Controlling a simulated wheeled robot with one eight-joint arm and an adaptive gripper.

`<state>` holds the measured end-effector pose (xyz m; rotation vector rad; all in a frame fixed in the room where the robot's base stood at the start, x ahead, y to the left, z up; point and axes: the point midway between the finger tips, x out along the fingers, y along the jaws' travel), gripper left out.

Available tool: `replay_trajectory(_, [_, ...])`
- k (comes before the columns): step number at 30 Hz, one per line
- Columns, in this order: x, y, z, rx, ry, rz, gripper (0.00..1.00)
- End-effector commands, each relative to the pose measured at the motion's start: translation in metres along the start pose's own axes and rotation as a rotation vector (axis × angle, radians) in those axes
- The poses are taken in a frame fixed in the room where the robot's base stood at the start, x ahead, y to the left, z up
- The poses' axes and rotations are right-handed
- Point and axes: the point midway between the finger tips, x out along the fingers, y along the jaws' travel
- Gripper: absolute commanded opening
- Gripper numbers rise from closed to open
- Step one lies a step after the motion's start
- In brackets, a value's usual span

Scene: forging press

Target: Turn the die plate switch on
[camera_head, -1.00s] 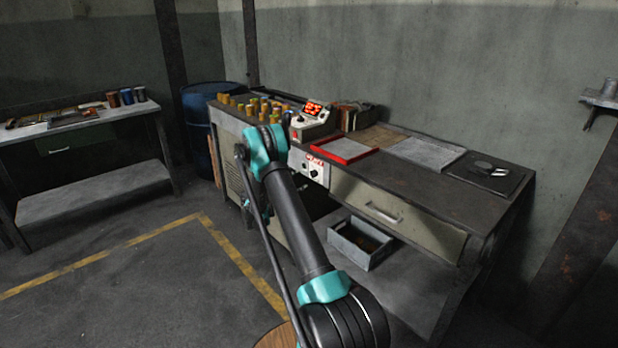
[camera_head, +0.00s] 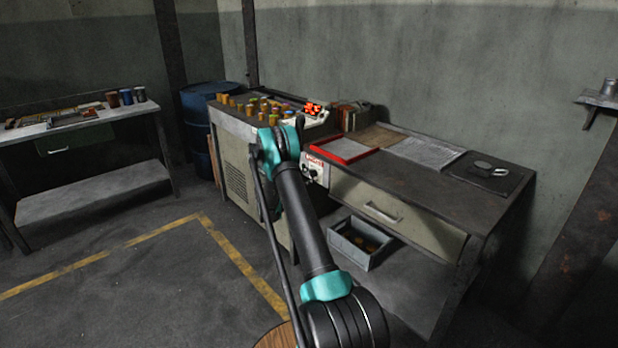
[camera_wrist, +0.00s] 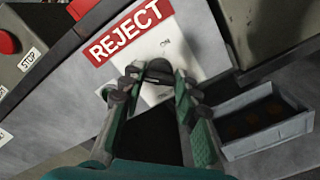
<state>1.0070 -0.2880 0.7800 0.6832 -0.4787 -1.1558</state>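A white switch panel (camera_head: 318,165) with a red label is on the bench front, partly behind my arm in the head view. In the wrist view the red label (camera_wrist: 130,30) reads REJECT, with a white plate (camera_wrist: 190,50) marked ON below it. A dark rotary knob (camera_wrist: 158,70) is on this plate. My gripper (camera_wrist: 158,82) has its fingers apart, with the tips on either side of the knob. Whether they touch it, I cannot tell. No die plate label is readable. The gripper is hidden behind my arm in the head view.
A red button (camera_wrist: 7,42) and a STOP label (camera_wrist: 29,59) are at the upper left of the wrist view. A grey bin (camera_head: 360,243) stands on the lower shelf. A red-framed tray (camera_head: 344,150) lies on the bench. A drawer (camera_head: 390,205) is right of the panel.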

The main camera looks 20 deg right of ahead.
Motion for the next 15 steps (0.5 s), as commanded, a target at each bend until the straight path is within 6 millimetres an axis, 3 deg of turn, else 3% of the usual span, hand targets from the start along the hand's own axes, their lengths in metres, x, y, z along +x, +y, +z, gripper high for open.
replay_trajectory(1, [-0.0001,0.0000,0.0000,0.000,0.000,0.000,0.22])
replay_trajectory(6, [-0.0002,-0.0002,0.0001,0.000,0.000,0.000,0.01])
replay_trajectory(15, [-0.0003,-0.0004,0.0000,0.039,0.000,-0.001,0.01])
